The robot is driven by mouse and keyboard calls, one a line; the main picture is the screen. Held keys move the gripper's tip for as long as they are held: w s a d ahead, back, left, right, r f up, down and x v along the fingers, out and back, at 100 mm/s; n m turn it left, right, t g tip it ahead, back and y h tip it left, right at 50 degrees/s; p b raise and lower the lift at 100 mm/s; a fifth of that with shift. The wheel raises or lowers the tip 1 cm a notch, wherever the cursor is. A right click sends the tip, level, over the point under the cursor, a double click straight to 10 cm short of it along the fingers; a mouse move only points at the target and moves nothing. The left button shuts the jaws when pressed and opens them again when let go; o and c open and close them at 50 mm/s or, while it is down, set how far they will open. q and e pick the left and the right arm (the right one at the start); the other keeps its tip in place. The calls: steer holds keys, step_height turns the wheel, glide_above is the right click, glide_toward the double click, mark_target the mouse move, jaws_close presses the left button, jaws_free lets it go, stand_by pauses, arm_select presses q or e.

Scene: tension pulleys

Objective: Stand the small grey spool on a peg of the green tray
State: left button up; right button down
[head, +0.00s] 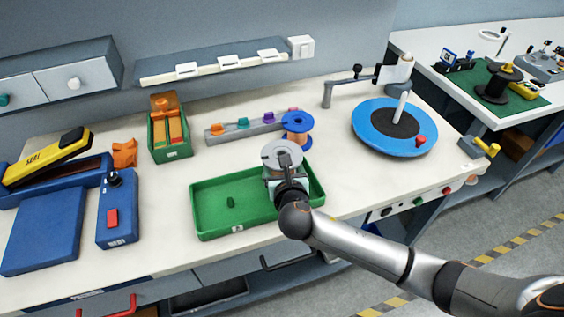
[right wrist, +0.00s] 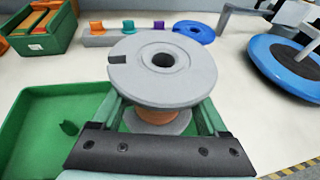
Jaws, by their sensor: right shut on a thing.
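The small grey spool (right wrist: 190,72) has a pale flange with a centre hole and an orange-brown core; it also shows in the head view (head: 282,152). My right gripper (head: 284,172) is shut on it, with the fingers around its core, over the right part of the green tray (head: 213,228). The spool looks upright. One small dark green peg (head: 231,202) stands in the left part of the tray, and it shows in the right wrist view (right wrist: 69,128). The tray floor under the spool is hidden, so I cannot tell whether the spool touches it. My left gripper is not in view.
A blue spool (head: 297,124) stands behind the tray, at the end of a grey rail (head: 245,130) with coloured pieces. A blue turntable (head: 366,130) is at the right. A green box (head: 170,154) and blue devices (head: 116,212) are at the left.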

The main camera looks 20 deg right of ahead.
stand_by(0.4)
steer(key=shift+f+b, duration=0.4)
steer(key=shift+f, duration=0.95)
steer(key=shift+p, duration=0.4)
steer(key=shift+f, duration=0.2)
stand_by(0.3)
steer(key=shift+f+b, duration=0.85)
steer(key=shift+f, duration=0.35)
steer(key=shift+s+f, duration=0.1)
steer(key=shift+f, duration=0.25)
